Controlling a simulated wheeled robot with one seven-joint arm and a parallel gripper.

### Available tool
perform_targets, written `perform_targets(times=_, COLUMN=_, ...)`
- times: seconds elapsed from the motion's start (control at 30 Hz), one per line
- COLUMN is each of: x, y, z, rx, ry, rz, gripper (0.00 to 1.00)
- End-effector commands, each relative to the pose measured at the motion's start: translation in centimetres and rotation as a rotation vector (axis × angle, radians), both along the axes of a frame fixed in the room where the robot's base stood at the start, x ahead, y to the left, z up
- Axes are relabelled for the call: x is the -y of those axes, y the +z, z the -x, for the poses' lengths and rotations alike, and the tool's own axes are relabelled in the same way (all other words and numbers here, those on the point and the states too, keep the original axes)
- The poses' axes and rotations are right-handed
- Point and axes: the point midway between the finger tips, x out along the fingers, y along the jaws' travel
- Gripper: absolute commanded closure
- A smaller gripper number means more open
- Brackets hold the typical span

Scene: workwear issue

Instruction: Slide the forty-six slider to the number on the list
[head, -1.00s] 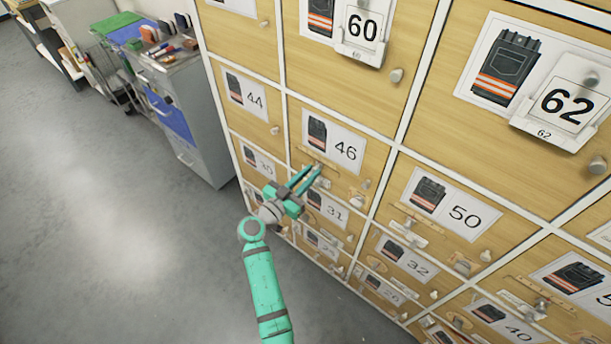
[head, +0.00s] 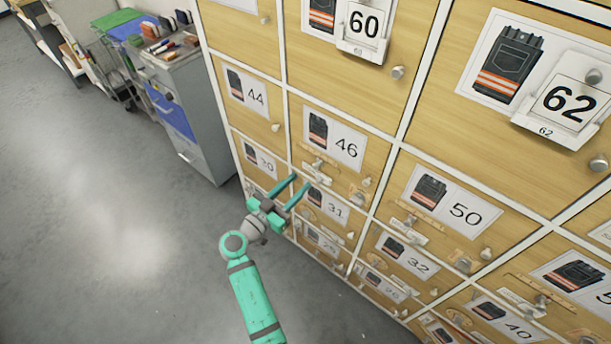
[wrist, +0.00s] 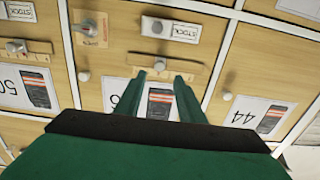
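The forty-six door (head: 336,165) carries a label (head: 333,140) with a dark, orange-striped garment and "46". Its slider is a small knob (wrist: 158,66) on a narrow light rail (wrist: 180,70) beneath the label; the wrist view shows this upside down. A small plate marked STOCK (wrist: 186,32) lies beyond the rail. My gripper (head: 299,185) is open and empty, its fingers spread and pointing at the lower part of the door. In the wrist view the fingertips (wrist: 160,78) lie on either side of the knob's line, apparently short of it. No list is recognisable.
Similar doors surround it: 44 (head: 253,97) left, 31 (head: 334,206) below, 50 (head: 454,213) right. Knobs and plates stick out from them. Number holders 60 (head: 363,27) and 62 (head: 567,105) project above. A grey cabinet (head: 198,120) stands left; the floor (head: 100,220) is clear.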

Motion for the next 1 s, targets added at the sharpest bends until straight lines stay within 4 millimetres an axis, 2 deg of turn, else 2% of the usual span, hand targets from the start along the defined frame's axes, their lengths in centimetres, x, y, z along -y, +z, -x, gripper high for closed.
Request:
perform_targets(times=0.1, x=-1.3, y=-0.1, z=1.5, rx=-0.001, ry=0.002, rz=-0.001, gripper=0.65)
perform_targets(times=0.3, x=-2.4, y=0.0, z=2.8, rx=0.001, ry=0.0, rz=-0.001, gripper=0.65)
perform_targets(times=0.9, x=-2.6, y=0.0, z=3.1, rx=-0.001, ry=-0.001, rz=-0.001, gripper=0.65)
perform_targets(times=1.0, x=-2.3, y=-0.8, z=3.4, rx=-0.02, ry=0.01, rz=0.0, gripper=0.65)
